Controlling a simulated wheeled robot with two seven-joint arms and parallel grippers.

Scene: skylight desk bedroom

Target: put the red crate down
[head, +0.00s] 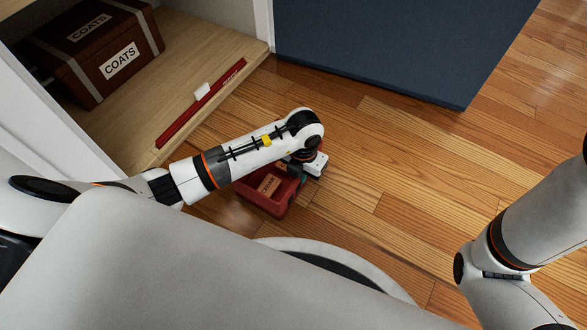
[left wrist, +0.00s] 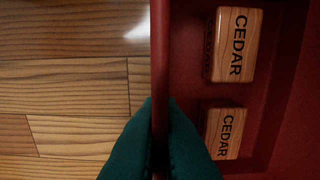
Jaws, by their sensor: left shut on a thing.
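The red crate (head: 262,202) shows in the head view below my left forearm, low over or on the wood floor; I cannot tell whether it touches. My left gripper (left wrist: 160,125) is shut on the crate's side wall, with a dark green finger on each side of it in the left wrist view. The red crate (left wrist: 185,60) fills the right half of that view. Inside it lie two wooden blocks marked CEDAR, one upper (left wrist: 236,45) and one lower (left wrist: 226,132). My left arm hides part of the crate in the head view. My right gripper is out of view.
A wooden shelf (head: 190,50) at the upper left holds a brown box marked COATS (head: 95,50) and a red strip (head: 205,102) along its edge. A dark blue panel (head: 390,45) stands at the back. Wood floor (head: 400,160) is clear to the right.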

